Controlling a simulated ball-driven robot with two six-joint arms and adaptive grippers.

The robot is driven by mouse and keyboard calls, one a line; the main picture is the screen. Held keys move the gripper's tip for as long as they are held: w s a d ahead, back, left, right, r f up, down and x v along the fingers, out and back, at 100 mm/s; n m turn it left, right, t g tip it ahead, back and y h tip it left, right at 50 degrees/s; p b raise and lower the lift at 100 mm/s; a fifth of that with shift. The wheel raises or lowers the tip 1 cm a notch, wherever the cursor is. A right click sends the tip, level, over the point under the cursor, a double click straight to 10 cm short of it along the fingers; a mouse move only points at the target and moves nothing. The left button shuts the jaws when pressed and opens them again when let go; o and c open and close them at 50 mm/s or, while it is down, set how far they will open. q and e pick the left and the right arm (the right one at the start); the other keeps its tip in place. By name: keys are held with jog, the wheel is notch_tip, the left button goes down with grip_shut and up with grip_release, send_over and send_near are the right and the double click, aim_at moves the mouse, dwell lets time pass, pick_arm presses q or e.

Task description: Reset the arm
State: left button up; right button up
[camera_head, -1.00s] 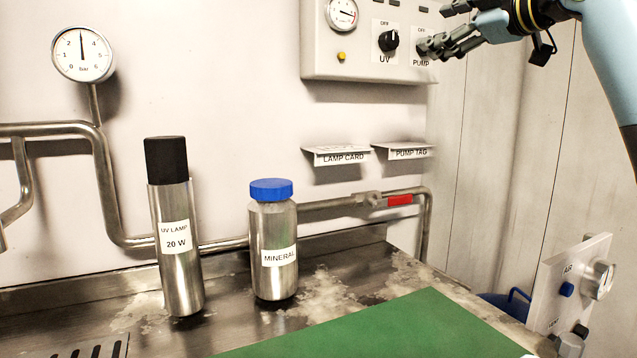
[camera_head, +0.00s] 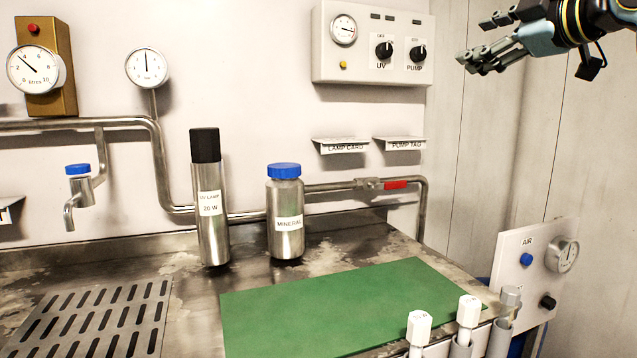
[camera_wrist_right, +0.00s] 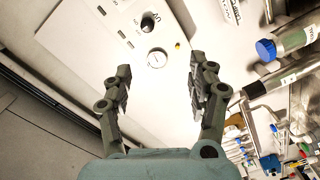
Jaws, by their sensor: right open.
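My right gripper (camera_head: 487,46) is at the upper right of the head view, in front of the bare wall panels and to the right of the control panel (camera_head: 328,69). Its fingers point left, and it touches nothing there. In the right wrist view its two fingers (camera_wrist_right: 160,95) are spread apart with nothing between them. The control panel's gauge (camera_wrist_right: 157,58) shows beyond the gap. The UV knob (camera_head: 384,50) and the PUMP knob (camera_head: 418,53) are both uncovered. My left gripper is not in view.
A UV lamp canister (camera_head: 211,230) and a blue-capped mineral bottle (camera_head: 285,238) stand on the metal counter. A green mat (camera_head: 330,305) lies clear in front. White-topped tubes (camera_head: 467,315) stand at the front edge, and an AIR panel (camera_head: 540,262) is at the right.

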jog(key=s+f+m+g+h, duration=0.15)
jog(key=s+f, duration=0.25)
jog(key=f, duration=0.6)
jog(key=s+a+f+m+g+h, duration=0.1)
jog(key=s+f+m+g, duration=0.25)
jog(key=f, duration=0.75)
jog(key=s+f+m+g+h, duration=0.15)
jog(key=s+f, duration=0.35)
jog(key=f, duration=0.5)
jog(key=s+d+f+m+g+h, duration=0.1)
jog(key=s+f+m+g, duration=0.15)
jog(key=s+f, duration=0.45)
jog(key=s+f+m+g+h, duration=0.1)
jog(key=s+f+m+g, duration=0.15)
jog(key=s, duration=0.95)
jog(key=s+d+f+m+g, duration=0.1)
jog(key=s+f+m, duration=0.2)
jog(key=s+f, duration=0.45)
jog(key=s+d+f+g, duration=0.1)
jog(key=s+f, duration=0.1)
jog(key=f, duration=1)
jog(key=s+d+f+g, duration=0.1)
jog(key=s+d+f, duration=0.1)
jog(key=f, duration=1.1)
jog(key=s+f+g, duration=0.1)
jog(key=s+f, duration=1.4)
jog(key=s, duration=0.3)
jog(key=shift+s+d+f+m, duration=0.25)
jog(key=shift+d+f+m, duration=0.1)
jog(key=shift+f, duration=0.05)
